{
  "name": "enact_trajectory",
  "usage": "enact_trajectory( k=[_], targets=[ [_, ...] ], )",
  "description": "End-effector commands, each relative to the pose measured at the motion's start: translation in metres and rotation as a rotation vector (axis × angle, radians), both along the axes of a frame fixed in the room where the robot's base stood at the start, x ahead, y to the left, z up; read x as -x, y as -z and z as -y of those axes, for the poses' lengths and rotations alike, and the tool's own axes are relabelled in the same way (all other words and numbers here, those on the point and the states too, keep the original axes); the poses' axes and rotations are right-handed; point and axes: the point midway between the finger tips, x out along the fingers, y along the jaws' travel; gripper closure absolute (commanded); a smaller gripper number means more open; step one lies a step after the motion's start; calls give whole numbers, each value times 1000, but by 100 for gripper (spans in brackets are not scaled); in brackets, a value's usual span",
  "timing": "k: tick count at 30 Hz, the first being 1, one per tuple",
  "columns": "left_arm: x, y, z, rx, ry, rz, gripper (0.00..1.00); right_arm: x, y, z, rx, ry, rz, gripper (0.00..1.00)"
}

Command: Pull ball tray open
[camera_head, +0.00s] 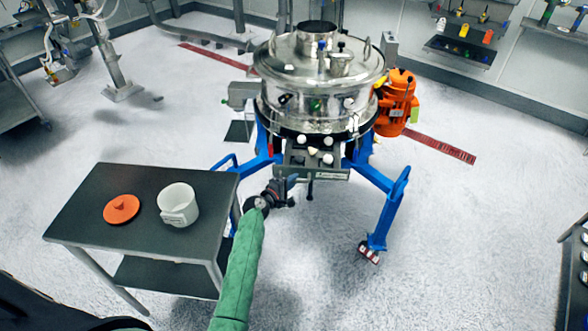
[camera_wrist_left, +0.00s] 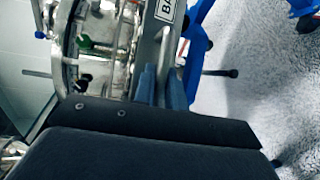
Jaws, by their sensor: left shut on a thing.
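The ball tray (camera_head: 325,174) is a grey metal tray with a labelled front plate, at the front of the steel sifter, below its drum. Whitish balls show in and above it. Its front plate (camera_wrist_left: 165,14) also shows in the left wrist view, with part of the label readable. A dark peg-like handle (camera_head: 310,190) sticks out from the plate. My left gripper (camera_head: 291,181) is at the left part of the front plate. My right gripper is not in view.
The steel sifter (camera_head: 318,70) stands on blue legs (camera_head: 384,215), with an orange motor (camera_head: 396,103) at its right. A dark table (camera_head: 95,200) at the left holds a white container (camera_head: 178,204) and an orange lid (camera_head: 121,209). The floor in front is clear.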

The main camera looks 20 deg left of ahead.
Motion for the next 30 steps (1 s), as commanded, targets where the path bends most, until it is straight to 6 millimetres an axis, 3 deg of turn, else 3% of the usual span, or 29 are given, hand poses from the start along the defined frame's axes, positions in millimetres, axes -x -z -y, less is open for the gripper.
enact_trajectory(
  k=[7,20,21,24,30],
  targets=[
    [23,1,5,-1,0,-1,100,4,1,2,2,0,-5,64],
    [26,0,5,-1,0,0,100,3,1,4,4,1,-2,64],
    [26,0,5,-1,0,0,85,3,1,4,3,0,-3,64],
    [26,0,5,-1,0,0,66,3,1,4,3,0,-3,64],
    [26,0,5,-1,0,1,66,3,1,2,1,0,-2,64]
  ],
)
